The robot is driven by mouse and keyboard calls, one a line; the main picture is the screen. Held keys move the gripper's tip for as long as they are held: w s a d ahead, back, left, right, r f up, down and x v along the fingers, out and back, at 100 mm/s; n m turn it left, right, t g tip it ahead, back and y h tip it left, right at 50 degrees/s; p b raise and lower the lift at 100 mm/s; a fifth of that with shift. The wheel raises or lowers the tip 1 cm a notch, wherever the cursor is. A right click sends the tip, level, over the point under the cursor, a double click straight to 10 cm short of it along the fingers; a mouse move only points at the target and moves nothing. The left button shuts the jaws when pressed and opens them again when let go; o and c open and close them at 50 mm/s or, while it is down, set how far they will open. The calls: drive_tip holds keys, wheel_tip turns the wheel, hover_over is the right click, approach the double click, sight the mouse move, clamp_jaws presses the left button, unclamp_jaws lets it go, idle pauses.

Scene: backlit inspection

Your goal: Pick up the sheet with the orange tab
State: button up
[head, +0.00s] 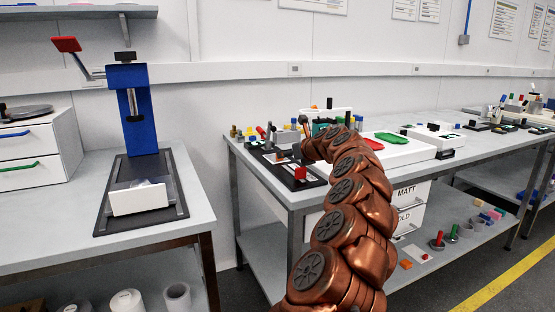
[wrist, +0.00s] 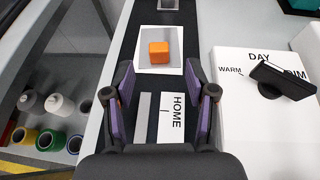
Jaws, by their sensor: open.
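The sheet (wrist: 147,67) is a small pale rectangle with a white edge, lying on a long black strip in the wrist view. Its raised orange tab (wrist: 159,52) stands near its middle. My gripper (wrist: 160,72) is open, its two purple-padded fingers apart and nothing between them. The tab shows just beyond the fingertips, towards the top of the picture. A white HOME label (wrist: 178,115) and a grey bar (wrist: 143,118) lie on the strip between the fingers. In the head view my arm hides most of the gripper, and I cannot make out the orange tab.
A white box (wrist: 235,125) marked DAY, WARM and DIM, with a black knob (wrist: 282,82), stands close right of the strip. Bottles and cups (wrist: 60,104) sit on a lower shelf at left. A blue press (head: 133,105) stands on the left bench (head: 65,243).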

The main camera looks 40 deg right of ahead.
sight(282, 161)
drive_tip(key=shift+b+x, duration=0.35)
drive_tip(key=shift+x, duration=2.3)
drive_tip(key=shift+a, duration=0.1)
drive_tip(key=c, duration=1)
